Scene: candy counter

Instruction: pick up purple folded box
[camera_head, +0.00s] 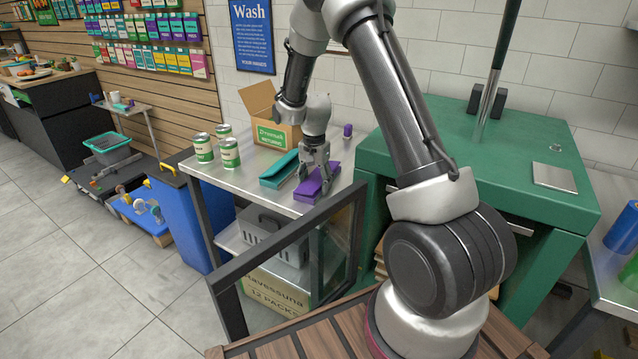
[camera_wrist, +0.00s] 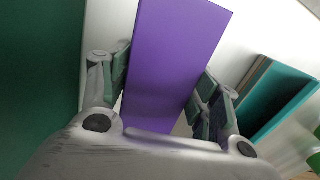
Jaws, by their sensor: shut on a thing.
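The purple folded box (camera_head: 313,186) is flat and long, on the metal side table (camera_head: 215,178) in the head view. My gripper (camera_head: 316,178) reaches down over it from above. In the wrist view the purple box (camera_wrist: 174,55) lies between my two fingers (camera_wrist: 160,95), one along each long side, and they are shut on it. I cannot tell whether the box still touches the tabletop. A teal folded box (camera_head: 279,170) lies just left of it; it also shows at the right in the wrist view (camera_wrist: 280,100).
An open cardboard box (camera_head: 268,132) and several green-white cans (camera_head: 230,153) stand behind and left on the table. A small purple item (camera_head: 347,131) stands at the back. The green cabinet (camera_head: 440,120) rises close on the right.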

